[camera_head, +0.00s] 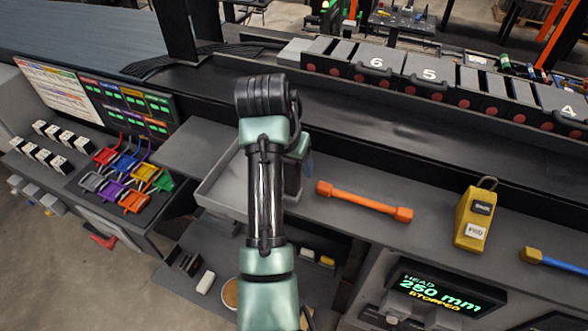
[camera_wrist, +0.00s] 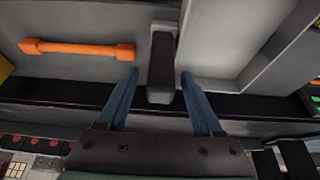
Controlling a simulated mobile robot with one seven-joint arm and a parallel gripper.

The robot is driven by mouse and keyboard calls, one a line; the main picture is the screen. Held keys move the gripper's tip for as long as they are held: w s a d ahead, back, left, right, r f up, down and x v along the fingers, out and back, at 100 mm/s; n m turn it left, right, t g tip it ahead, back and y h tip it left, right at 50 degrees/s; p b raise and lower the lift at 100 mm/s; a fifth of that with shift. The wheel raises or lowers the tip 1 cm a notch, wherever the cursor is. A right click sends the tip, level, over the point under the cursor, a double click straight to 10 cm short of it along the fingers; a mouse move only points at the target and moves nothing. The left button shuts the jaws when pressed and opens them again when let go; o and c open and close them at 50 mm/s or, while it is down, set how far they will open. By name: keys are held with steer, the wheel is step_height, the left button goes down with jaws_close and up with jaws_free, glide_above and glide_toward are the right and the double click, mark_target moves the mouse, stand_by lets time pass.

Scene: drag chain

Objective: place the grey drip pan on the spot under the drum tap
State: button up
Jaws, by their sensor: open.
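The grey drip pan, a shallow grey tray (camera_head: 221,186), lies on the grey ledge, partly hidden behind my arm. It also shows at the upper right in the wrist view (camera_wrist: 222,45). A dark upright block (camera_wrist: 161,65) stands at the pan's edge; I cannot tell whether it is the pan's handle. My gripper (camera_wrist: 159,76) is open, with one blue finger on each side of this block and no visible grip on it. In the head view my gripper is mostly hidden by my arm. I cannot make out a drum tap or a marked spot.
An orange bar (camera_head: 364,201) lies right of the pan, then a yellow control box (camera_head: 475,219) and a blue-handled tool (camera_head: 555,259). A display (camera_head: 439,291) reads "250 mm STOPPED". Coloured padlock-like items (camera_head: 128,178) lie left. A dark rail runs behind the ledge.

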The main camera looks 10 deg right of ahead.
steer(key=p+v, duration=0.1)
steer(key=v, duration=0.8)
steer(key=shift+r+p, duration=0.4)
